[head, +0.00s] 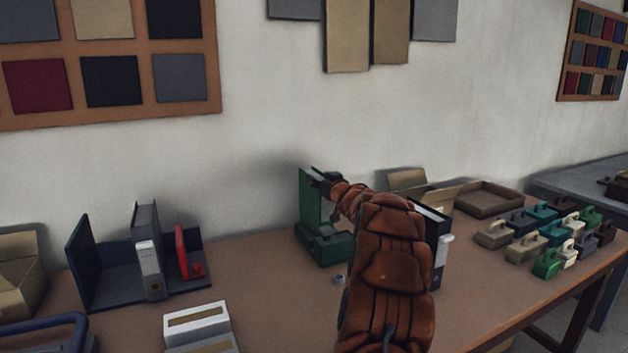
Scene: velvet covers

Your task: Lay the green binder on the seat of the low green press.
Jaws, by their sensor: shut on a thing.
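The low green press (325,253) stands on the brown table near the middle of the head view, left of my arm. A tall green upright piece (310,203) rises at its left side and looks like the green binder, but I cannot clearly tell it from a side plate of the press. My gripper (324,183) is small and dark at the top of this upright piece, and it is shut. My orange-brown padded arm hides part of the press and the table behind it. Whether the binder touches the seat is too small to tell.
A blue stand (82,265) with a grey binder (148,252) and a red object (183,252) is at left. A black-and-white binder (439,255) stands partly behind my arm. An open box (408,182), a brown tray (487,197) and several small handled blocks (524,249) are at right.

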